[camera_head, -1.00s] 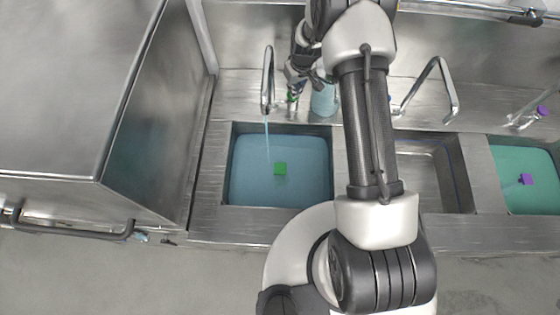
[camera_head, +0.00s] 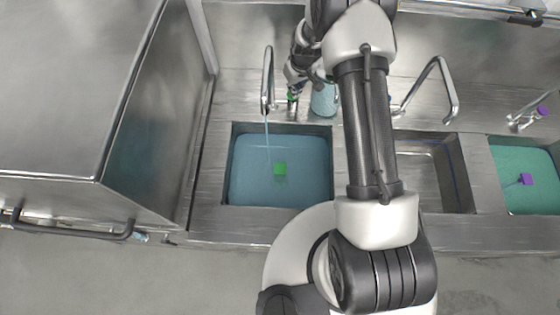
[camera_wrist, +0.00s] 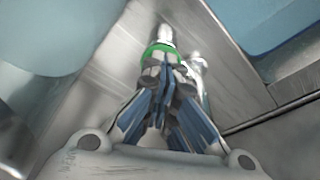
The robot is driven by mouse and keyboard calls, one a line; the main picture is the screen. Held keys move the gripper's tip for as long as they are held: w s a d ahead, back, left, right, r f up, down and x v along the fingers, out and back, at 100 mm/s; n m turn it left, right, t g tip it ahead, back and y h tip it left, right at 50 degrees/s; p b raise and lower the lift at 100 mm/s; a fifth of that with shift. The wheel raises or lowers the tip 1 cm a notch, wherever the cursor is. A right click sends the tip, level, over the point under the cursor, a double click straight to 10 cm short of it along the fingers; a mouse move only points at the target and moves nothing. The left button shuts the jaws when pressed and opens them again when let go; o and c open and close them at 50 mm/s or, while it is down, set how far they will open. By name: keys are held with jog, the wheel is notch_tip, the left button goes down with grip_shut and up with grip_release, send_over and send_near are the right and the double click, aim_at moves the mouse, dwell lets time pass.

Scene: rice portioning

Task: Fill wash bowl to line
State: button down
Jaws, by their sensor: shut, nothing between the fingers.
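The wash bowl (camera_head: 231,160) is the left basin in the head view and holds blue water with a green cube (camera_head: 280,169) in it. A thin stream (camera_head: 267,135) runs from its tap (camera_head: 267,75) into the water. I cannot make out a fill line on its wall. My gripper (camera_head: 292,92) is behind the bowl, right of the tap, at a small metal fitting with a green band (camera_wrist: 163,54). In the wrist view my gripper (camera_wrist: 166,72) has its fingers together beside this band, with nothing seen held. Whether they touch it is unclear.
A light blue container (camera_head: 323,99) stands close right of my gripper. A middle basin (camera_head: 450,170) is partly hidden by my arm, under another tap (camera_head: 440,75). A right basin (camera_head: 500,200) holds green water and a purple cube (camera_head: 526,179). A metal cabinet (camera_head: 150,130) stands left.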

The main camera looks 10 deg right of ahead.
dwell(0.5)
jog(key=v, duration=0.1)
jog(key=p+v, duration=0.1)
jog(key=v, duration=0.1)
jog(key=w+p+v, duration=0.1)
jog(key=v, duration=0.1)
jog(key=shift+a+r, duration=0.15)
dwell(0.9)
